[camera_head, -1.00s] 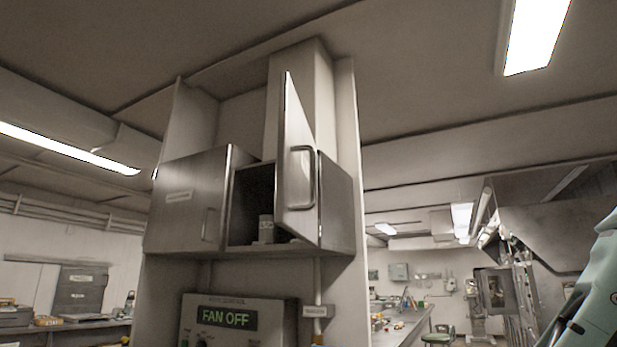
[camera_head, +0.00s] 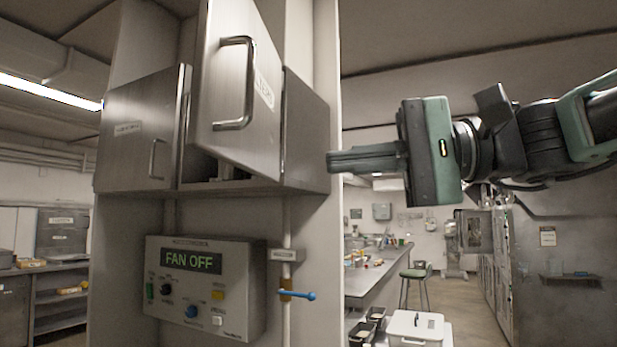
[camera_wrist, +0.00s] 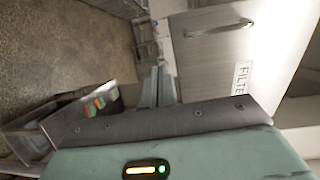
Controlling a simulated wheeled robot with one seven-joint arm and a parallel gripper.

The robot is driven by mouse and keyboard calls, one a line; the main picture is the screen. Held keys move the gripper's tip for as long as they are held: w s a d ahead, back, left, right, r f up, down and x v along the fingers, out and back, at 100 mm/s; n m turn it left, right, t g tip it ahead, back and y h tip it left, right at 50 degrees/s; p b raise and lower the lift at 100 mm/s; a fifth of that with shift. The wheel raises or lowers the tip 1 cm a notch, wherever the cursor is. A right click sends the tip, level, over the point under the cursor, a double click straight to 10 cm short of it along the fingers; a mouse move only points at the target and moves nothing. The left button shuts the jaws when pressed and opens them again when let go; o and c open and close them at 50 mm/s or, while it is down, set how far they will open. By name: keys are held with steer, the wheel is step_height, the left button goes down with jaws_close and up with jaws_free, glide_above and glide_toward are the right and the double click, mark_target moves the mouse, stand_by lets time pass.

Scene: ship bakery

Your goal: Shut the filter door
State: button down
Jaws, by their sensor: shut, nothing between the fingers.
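The filter door (camera_head: 225,100) is a brushed metal door with a bar handle (camera_head: 236,84). It stands ajar, swung out from the right-hand compartment of a wall cabinet. A dark gap shows under it and hides most of the compartment's inside. In the wrist view the door (camera_wrist: 215,60) shows its handle and a label that starts "FILTE". My gripper (camera_head: 332,162) is shut and empty. In the head view it is at the right of the door and cabinet, its fingers pointing left. In the wrist view the fingertips (camera_wrist: 160,72) appear beside the door; contact cannot be told.
A closed metal door (camera_head: 135,130) is left of the open one. Below is a control panel (camera_head: 205,290) reading "FAN OFF". A blue-handled valve (camera_head: 300,295) sticks out from a pipe to its right. A counter (camera_head: 372,275) and a stool (camera_head: 415,274) stand farther back.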

mark_target(221, 146)
steer(key=shift+y, duration=0.4)
steer(key=a+r+p, duration=0.1)
steer(key=a+p, duration=0.1)
steer(key=a, duration=0.1)
steer(key=w+a+r+p, duration=0.1)
steer(key=a+p, duration=0.2)
steer(key=a, duration=0.1)
steer(key=w+a+r+p, duration=0.1)
steer(key=a+p, duration=0.1)
steer(key=a, duration=0.2)
steer(key=shift+w+a+f+p, duration=0.1)
steer(key=shift+a+f+p, duration=0.1)
steer(key=shift+a+p, duration=0.4)
steer(key=shift+a+f+t, duration=0.1)
steer(key=shift+a+t, duration=0.05)
steer(key=shift+t, duration=0.25)
